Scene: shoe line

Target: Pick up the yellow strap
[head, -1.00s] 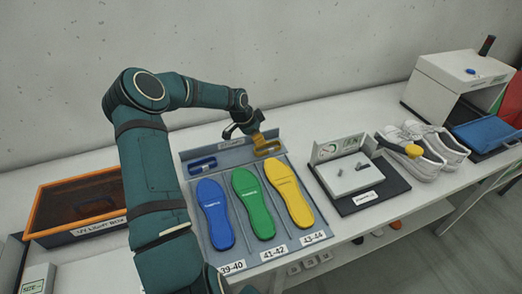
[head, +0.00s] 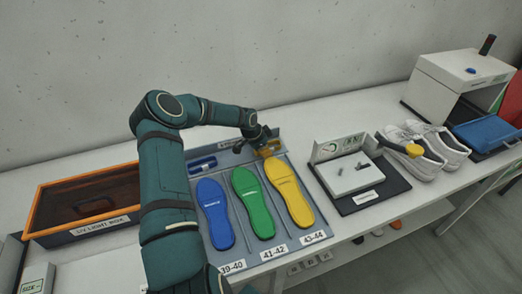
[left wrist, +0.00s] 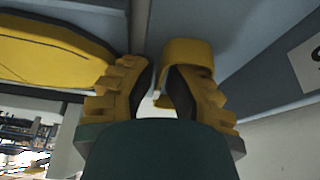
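The yellow strap (head: 270,151) lies in the upper right compartment of the grey insole tray (head: 283,136), above the yellow insole. My left gripper (head: 258,140) is low at that strap and partly covers it in the head view. In the left wrist view, the yellow strap (left wrist: 187,50) is a folded band just beyond the fingertips, partly hidden by the right finger. The left fingers (left wrist: 157,90) stand apart with a narrow gap between them. I cannot tell whether they touch the strap. My right gripper is not in view.
A blue strap (head: 203,164) lies in the tray's left compartment. Blue (head: 216,214), green (head: 254,204) and yellow (head: 289,194) insoles lie below. An orange-rimmed box (head: 82,179) is at left. A white device (head: 347,173) and white shoes (head: 437,149) stand at right.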

